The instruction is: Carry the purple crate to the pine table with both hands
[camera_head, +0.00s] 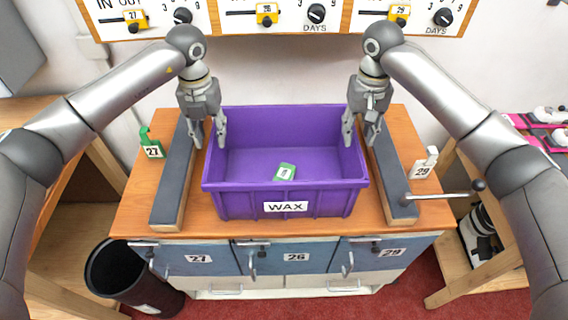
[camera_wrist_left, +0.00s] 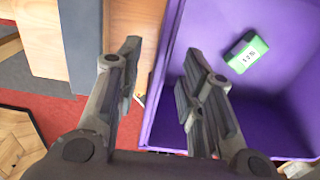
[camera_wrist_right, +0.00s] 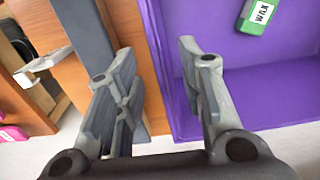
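The purple crate (camera_head: 285,200), labelled WAX, sits upright on a wooden-topped cabinet, between two dark padded rails. A small green block (camera_head: 284,172) lies inside it. My left gripper (camera_head: 208,132) is open at the crate's left wall, one finger outside and one inside; the left wrist view (camera_wrist_left: 165,95) shows the wall between the fingers with gaps. My right gripper (camera_head: 359,132) is open around the right wall likewise, as the right wrist view (camera_wrist_right: 158,85) shows. Light wooden tables stand left (camera_head: 28,108) and right (camera_head: 482,284); I cannot tell which is the pine table.
The left rail (camera_head: 172,185) and right rail (camera_head: 392,185) flank the crate. A green tag 27 (camera_head: 152,146) and white tag 29 (camera_head: 425,164) stand outside them. A lever (camera_head: 440,195) sticks out at right. A black bin (camera_head: 125,275) stands front left on red carpet.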

